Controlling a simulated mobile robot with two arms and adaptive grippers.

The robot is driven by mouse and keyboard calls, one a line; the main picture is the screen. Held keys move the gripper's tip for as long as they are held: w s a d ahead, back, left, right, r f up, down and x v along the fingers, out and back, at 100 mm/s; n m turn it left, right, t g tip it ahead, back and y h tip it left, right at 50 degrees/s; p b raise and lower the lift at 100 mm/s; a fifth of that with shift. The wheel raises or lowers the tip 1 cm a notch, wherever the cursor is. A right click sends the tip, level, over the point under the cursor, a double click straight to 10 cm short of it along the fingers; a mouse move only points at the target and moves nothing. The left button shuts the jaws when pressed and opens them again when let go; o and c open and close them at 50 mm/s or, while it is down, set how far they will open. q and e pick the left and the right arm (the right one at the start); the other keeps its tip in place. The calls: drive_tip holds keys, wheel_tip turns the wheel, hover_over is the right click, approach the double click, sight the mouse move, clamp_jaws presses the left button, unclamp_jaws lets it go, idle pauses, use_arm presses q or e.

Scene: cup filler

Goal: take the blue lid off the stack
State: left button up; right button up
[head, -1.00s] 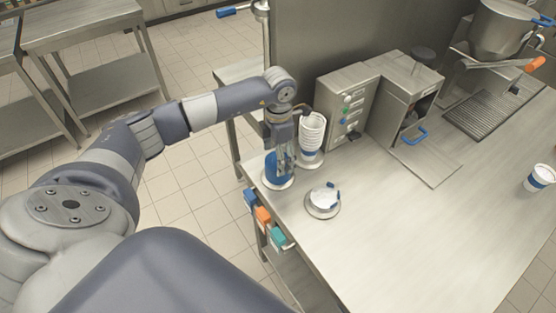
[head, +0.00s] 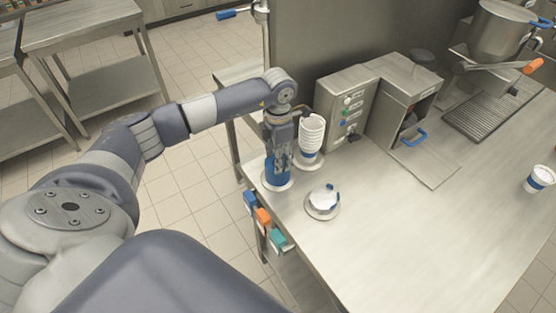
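A stack of blue lids (head: 271,178) stands on a round white base near the left edge of the steel table. My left gripper (head: 279,160) points down at the top of this stack, with its fingers at or around the upper lids. The fingers and the blue behind them are too small and overlapped to tell whether they are open or closed on a lid. My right gripper is not in view.
A stack of white cups (head: 311,133) stands close behind the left gripper. A white dish with small blue parts (head: 323,203) sits in front. A machine with buttons (head: 345,100) stands behind. A blue-banded cup (head: 541,178) is far right. The table's middle is clear.

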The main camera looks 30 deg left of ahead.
use_arm(q)
drive_tip(key=shift+s+f, duration=0.2)
drive_tip(key=shift+f, duration=0.05)
drive_tip(key=shift+w+r+b, duration=0.1)
drive_tip(key=shift+r+b, duration=0.3)
drive_tip(key=c, duration=0.4)
drive_tip(key=shift+w+d+r+b, duration=0.1)
drive_tip(key=shift+d+r+b, duration=0.2)
drive_tip(key=shift+r+b, duration=0.3)
drive_tip(key=shift+w+d+r+b, duration=0.1)
drive_tip(key=shift+d+r+b, duration=0.2)
drive_tip(key=shift+r, duration=0.35)
drive_tip(key=shift+c, duration=1.3)
drive_tip(key=d+r+b, duration=0.2)
drive_tip(key=d+b, duration=0.2)
drive_tip(key=d, duration=1)
drive_tip(key=shift+d+b, duration=0.35)
drive_tip(key=shift+b, duration=0.05)
drive_tip(key=shift+w, duration=0.1)
